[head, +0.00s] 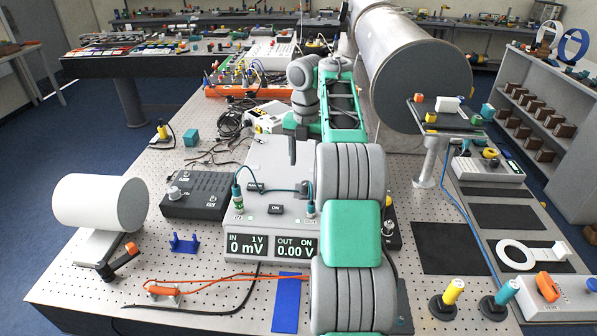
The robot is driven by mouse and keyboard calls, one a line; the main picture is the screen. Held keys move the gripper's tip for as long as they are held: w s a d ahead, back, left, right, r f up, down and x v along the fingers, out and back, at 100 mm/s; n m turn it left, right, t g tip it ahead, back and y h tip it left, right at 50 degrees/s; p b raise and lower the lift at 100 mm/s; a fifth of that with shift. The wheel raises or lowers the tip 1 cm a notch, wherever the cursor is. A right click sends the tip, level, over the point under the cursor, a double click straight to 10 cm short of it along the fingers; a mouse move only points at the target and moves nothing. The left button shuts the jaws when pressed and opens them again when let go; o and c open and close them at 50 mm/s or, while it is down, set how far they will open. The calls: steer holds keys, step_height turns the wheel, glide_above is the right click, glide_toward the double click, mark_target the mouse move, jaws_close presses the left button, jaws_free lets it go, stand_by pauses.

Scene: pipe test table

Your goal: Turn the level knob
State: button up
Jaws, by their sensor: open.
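A black box (205,196) on the left of the perforated table carries a round silver knob (174,193). Another small silver knob (388,228) shows on a dark unit, partly hidden behind my arm on the right. The labels are too small to read, so I cannot tell which is the level knob. My gripper (292,150) is open and points down over the back of the grey meter box, above its surface and apart from both knobs. The meter box (240,222) shows 0 mV in and 0.00 V out.
A green cable (270,188) loops over the meter box top. Loose black cables (225,150) lie behind the black box. Yellow (452,291) and teal handles stand front right.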

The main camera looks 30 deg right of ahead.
mark_target(306, 183)
steer(key=f+b, duration=0.3)
steer(key=f, duration=0.1)
steer(key=f+b, duration=0.3)
steer(key=f, duration=0.1)
steer(key=shift+d+b, duration=0.2)
steer(key=shift+b, duration=0.1)
steer(key=shift+r, duration=0.1)
steer(key=shift+c, duration=0.3)
jaws_close()
